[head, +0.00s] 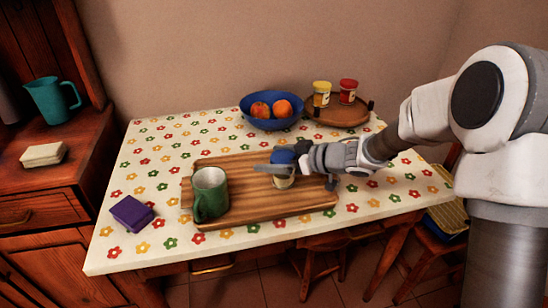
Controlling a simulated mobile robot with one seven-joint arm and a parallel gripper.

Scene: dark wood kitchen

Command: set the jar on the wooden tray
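A small jar (283,182) with a blue lid and a pale body is on or just above a rectangular wooden board (240,168) in the head view. My gripper (272,167) reaches in from the right at the jar, with one grey finger across its front below the lid. The other finger is hidden, so I cannot tell whether the grip is closed on the jar. A round wooden tray (336,117) with dark handles is at the back right of the table. Two jars stand on it, one yellow-lidded (321,93) and one red-lidded (348,91).
A green mug (210,194) stands on the board's left part. A blue bowl (262,123) of orange fruit is left of the round tray. A purple block (132,214) lies at the table's left. A teal pitcher (49,101) stands on the cabinet. The tray's front part looks bare.

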